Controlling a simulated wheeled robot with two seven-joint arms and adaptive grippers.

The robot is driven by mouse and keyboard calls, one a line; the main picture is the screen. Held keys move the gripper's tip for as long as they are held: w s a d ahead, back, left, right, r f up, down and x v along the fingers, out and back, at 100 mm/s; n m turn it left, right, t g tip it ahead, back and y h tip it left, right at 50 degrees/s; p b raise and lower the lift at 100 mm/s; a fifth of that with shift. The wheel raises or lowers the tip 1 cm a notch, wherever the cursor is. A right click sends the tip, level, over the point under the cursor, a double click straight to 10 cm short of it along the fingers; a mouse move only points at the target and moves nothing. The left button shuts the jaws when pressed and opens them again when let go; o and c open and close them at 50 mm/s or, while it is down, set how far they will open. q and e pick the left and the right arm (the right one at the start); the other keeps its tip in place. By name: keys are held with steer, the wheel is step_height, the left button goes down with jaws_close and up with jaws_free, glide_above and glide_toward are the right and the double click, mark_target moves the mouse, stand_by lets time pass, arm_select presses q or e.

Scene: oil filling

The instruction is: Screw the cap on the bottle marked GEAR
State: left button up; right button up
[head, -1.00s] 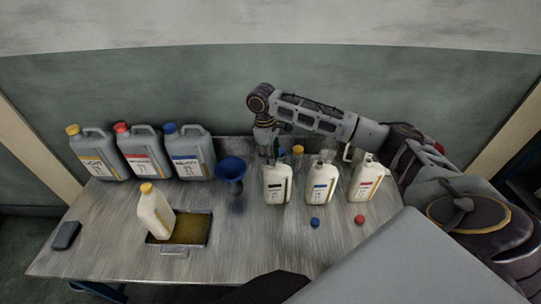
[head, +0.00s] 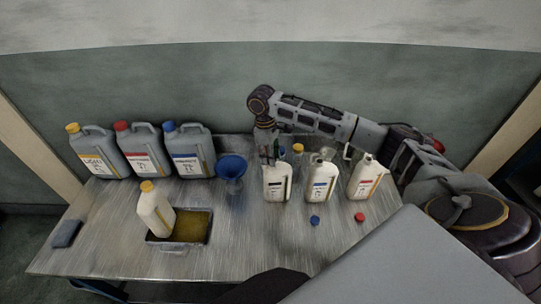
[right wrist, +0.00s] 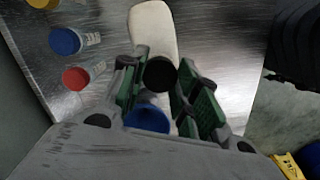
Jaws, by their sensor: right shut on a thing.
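A white bottle with a black label (head: 277,184) stands upright at the left of three white bottles; its lettering is too small to read. My right gripper (head: 270,157) points down at its top. In the right wrist view my right gripper (right wrist: 158,85) is shut on a black cap (right wrist: 160,73), with the white bottle (right wrist: 153,28) beyond it. The fingers hide how the cap sits on the neck. My left gripper is not in view.
White bottles with blue (head: 320,184) and red labels (head: 365,182) stand to the right. A blue cap (head: 315,220) and a red cap (head: 360,217) lie in front. A blue funnel (head: 231,168) stands left. A yellow-capped bottle (head: 155,209) stands in a tray (head: 208,226). The front middle is clear.

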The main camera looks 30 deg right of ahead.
steer(key=shift+f, duration=0.3)
stand_by(0.7)
steer(key=o, duration=0.7)
step_height(320, 180, up, 12)
steer(key=w, duration=0.1)
steer(key=shift+a, duration=0.45)
steer(key=shift+f, duration=0.1)
stand_by(0.6)
